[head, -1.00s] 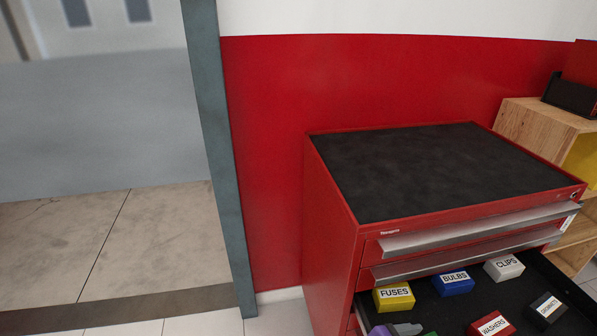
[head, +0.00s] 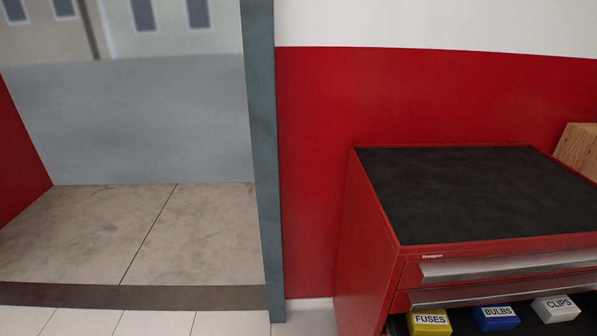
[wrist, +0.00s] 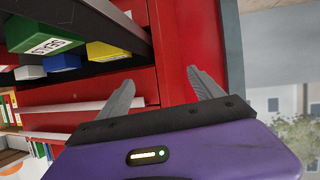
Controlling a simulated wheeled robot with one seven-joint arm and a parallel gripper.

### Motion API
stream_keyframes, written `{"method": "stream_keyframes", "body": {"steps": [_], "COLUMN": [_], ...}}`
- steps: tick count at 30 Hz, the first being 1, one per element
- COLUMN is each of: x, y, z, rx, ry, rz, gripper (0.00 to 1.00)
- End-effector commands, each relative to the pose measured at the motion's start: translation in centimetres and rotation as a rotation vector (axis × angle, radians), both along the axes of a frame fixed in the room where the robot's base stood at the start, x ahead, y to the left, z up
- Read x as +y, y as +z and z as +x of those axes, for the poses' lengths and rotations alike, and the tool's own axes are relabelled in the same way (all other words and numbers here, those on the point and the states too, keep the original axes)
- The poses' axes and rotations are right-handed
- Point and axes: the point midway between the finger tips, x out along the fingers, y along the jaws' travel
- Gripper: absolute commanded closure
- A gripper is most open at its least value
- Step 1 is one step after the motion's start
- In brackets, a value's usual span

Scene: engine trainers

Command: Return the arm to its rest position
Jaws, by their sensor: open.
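My gripper (wrist: 163,92) shows in the wrist view, with its two grey fingers spread wide and nothing between them. Its purple body fills the bottom of that view. The red side of the tool cabinet (wrist: 177,55) lies beyond the fingers, and the wrist view is turned on its side. My gripper does not show in the head view now.
The red tool cabinet (head: 364,255) has an open drawer holding a yellow FUSES box (head: 430,321), a blue BULBS box (head: 496,317) and a white CLIPS box (head: 556,308). A wooden shelf (head: 580,150) stands at right. A grey door post (head: 262,160) borders an open doorway; pale floor (head: 150,323) is clear.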

Motion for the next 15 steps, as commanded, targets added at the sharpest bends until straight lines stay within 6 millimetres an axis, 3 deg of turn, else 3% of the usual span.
{"method": "stream_keyframes", "body": {"steps": [1, 7, 15], "x": [0.6, 2.2, 0.9], "y": [0.4, 3.9, 9.9], "z": [-1.9, -8.5, -17.7], "rx": [-0.024, -0.159, -0.293], "ry": [0.059, 0.216, 0.245], "rz": [0.001, 0.004, 0.017], "gripper": [0.24, 0.24, 0.24]}}
